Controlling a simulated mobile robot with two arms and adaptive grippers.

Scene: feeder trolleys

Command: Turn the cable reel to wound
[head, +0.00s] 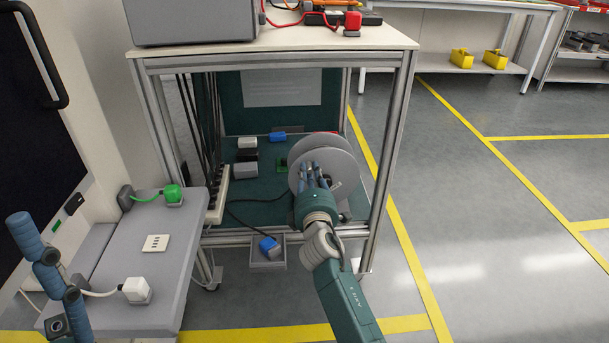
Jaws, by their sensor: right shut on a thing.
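The cable reel (345,165) is a grey double-disc drum standing on the lower shelf of the trolley, at its right side. A black cable (247,213) runs from near the reel across the shelf to the left and front. My right gripper (310,170) reaches in from the front and is shut at the reel's front face, near the hub. The fingers hide what exactly they hold there. A blue plug (268,244) rests in a small grey holder at the trolley's front edge.
The trolley's frame post (391,150) stands close to the right of my arm. A grey side shelf (150,265) with green and white plugs lies left. Small blocks (246,155) sit on the green lower shelf. Open floor with yellow lines lies right.

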